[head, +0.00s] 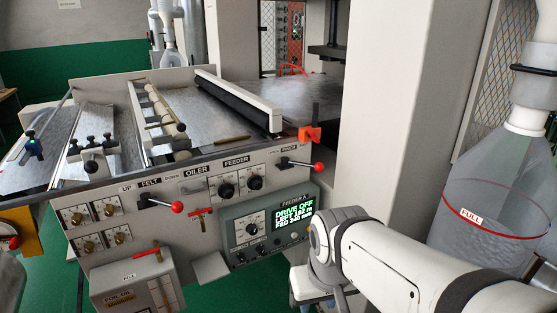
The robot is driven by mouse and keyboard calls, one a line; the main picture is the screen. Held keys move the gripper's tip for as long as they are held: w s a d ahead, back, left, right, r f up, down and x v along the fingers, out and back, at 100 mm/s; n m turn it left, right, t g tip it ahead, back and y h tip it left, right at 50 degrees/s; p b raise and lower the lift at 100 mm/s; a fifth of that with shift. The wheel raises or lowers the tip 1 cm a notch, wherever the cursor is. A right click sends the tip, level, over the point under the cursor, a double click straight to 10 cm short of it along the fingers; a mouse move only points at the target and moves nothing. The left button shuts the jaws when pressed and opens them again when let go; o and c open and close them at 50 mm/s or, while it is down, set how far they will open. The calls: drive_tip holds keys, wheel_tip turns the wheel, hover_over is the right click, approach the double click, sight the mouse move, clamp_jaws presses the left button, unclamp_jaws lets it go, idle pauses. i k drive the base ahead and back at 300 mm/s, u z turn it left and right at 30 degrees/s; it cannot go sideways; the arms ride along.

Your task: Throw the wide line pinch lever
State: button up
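The pinch lever (300,164) is on the right end of the machine's front panel, beneath a small PINCH label. It has a dark base and a rod ending in a red ball, and the rod points right, tilted slightly down. A similar red-ball lever (160,204) is under the FELT label at the left of the panel. My arm comes in from the lower right, in front of the machine, with its joint below and right of the pinch lever and apart from it. My gripper does not show in this view.
The panel also has OILER and FEEDER dials (240,184). A green-lit display box (295,213) reading DRIVE OFF hangs below. An orange-red block (310,134) sits just above the pinch lever. A pale column (380,110) stands right, with a clear container (495,190) marked FULL beyond.

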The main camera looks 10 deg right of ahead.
sight(319, 167)
drive_tip(key=i, duration=0.9)
drive_tip(key=z, duration=0.05)
